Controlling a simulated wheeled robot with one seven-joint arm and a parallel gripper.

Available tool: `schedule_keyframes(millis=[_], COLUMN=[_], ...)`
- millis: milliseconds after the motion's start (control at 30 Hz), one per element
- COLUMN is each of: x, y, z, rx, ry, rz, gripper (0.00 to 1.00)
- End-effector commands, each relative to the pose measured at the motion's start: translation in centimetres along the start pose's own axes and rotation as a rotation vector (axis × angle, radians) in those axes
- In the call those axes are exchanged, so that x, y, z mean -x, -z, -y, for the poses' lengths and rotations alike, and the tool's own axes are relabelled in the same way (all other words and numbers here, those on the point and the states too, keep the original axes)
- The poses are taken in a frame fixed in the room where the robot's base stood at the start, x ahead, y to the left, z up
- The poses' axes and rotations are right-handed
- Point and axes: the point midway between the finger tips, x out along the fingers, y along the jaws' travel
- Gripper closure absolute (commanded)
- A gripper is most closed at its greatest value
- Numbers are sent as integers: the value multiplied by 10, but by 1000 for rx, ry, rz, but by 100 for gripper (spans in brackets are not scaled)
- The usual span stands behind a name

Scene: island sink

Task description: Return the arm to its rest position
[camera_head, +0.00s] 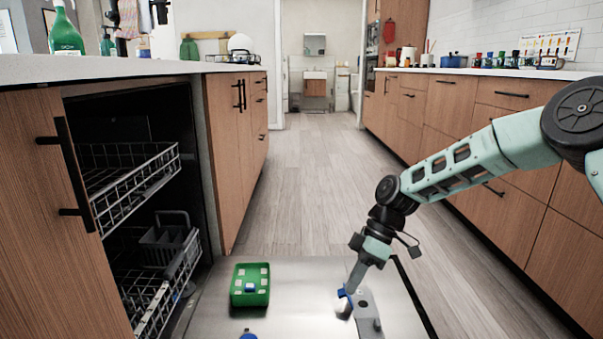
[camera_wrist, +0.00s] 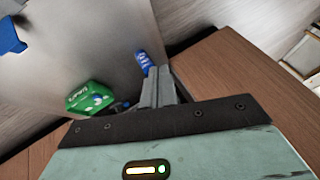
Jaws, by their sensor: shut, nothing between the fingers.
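My arm (camera_head: 455,170) reaches from the right side of the head view down to the flat metal surface of the lowered dishwasher door (camera_head: 300,265). My gripper (camera_head: 352,292) is low over that door, to the right of a green box (camera_head: 250,285). In the wrist view my gripper (camera_wrist: 157,72) has its grey fingers together, with nothing held between them. A blue item (camera_wrist: 143,62) shows just beyond the fingertips; I cannot tell whether they touch. The green box (camera_wrist: 88,97) also shows in the wrist view, left of the fingers.
The open dishwasher with its racks (camera_head: 130,180) stands at the left under the island counter (camera_head: 120,68). Wooden drawers (camera_head: 420,110) line the right side. The floor aisle (camera_head: 315,170) between is clear. Another blue object (camera_head: 248,336) shows at the bottom edge.

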Motion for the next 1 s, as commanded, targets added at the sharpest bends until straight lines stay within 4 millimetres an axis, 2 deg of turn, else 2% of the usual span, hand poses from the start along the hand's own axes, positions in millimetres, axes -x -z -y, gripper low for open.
schedule_keyframes(millis=[33,200,367,500,700,967,1000], x=[8,19,32,44,57,68,79], y=[16,40,44,35,15,-13,-7], z=[29,112,188,248,307,357,360], rx=[-24,-167,-315,-445,-597,-745,-751], ry=[-14,-86,-193,-300,-418,-521,-519], rz=[52,185,265,291,272,209,209], gripper=[100,100,100,100,100,100,100])
